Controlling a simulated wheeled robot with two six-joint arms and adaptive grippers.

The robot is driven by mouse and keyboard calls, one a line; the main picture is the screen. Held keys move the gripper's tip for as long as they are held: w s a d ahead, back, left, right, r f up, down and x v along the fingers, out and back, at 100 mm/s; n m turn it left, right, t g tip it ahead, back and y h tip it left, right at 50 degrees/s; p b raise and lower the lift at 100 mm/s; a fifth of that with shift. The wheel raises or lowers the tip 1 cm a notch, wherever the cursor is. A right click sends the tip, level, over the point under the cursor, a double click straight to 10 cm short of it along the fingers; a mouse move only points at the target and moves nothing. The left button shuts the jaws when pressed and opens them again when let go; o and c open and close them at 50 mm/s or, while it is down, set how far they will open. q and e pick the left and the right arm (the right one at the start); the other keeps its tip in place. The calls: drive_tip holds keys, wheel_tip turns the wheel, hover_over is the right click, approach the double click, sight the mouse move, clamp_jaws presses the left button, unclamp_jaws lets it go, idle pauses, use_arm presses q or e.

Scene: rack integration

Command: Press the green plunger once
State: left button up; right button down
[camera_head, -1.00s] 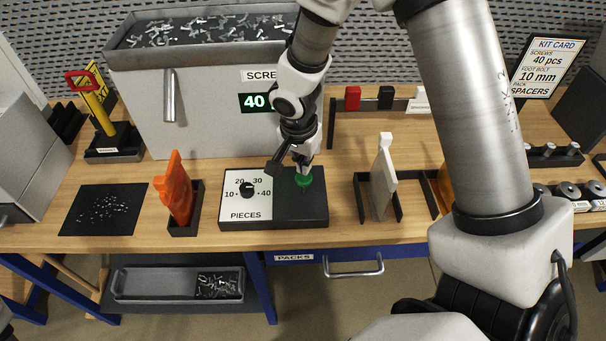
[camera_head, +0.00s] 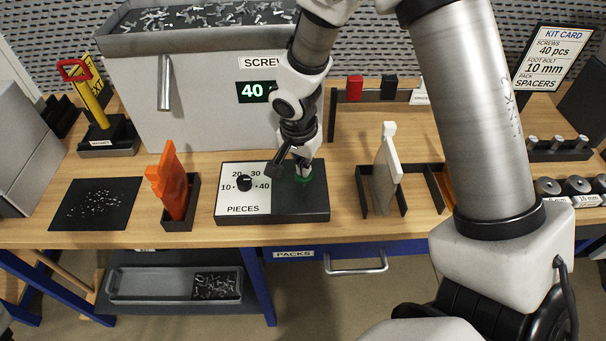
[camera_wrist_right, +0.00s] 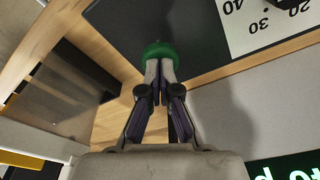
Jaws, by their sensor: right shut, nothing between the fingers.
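The green plunger (camera_head: 308,181) sits on the dark right part of the control box, beside the white dial panel. My right gripper (camera_head: 304,173) points down over it, shut and empty, and hides much of its top. In the right wrist view the green plunger (camera_wrist_right: 158,48) shows as a round disc, with the closed fingertips (camera_wrist_right: 159,66) overlapping its edge. The fingertips look to be at or on its top; how far it is pressed I cannot tell. My left gripper is not in view.
A large grey screw bin (camera_head: 205,100) with a display (camera_head: 254,91) reading 40 stands behind. A black dial (camera_head: 244,183) is left of the plunger. An orange part (camera_head: 172,184) stands further left, a white part (camera_head: 386,170) right. Bare wood lies between.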

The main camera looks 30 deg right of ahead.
drive_tip(key=shift+f, duration=0.65)
use_arm(q)
drive_tip(key=shift+p, duration=0.45)
use_arm(e)
drive_tip(key=shift+r, duration=1.05)
use_arm(q)
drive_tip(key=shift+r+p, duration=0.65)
drive_tip(key=shift+p, duration=0.05)
use_arm(e)
drive_tip(key=shift+r, duration=1)
drive_tip(key=shift+r, duration=0.1)
use_arm(q)
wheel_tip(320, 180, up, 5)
drive_tip(key=p, duration=0.5)
use_arm(e)
wheel_tip(320, 180, up, 7)
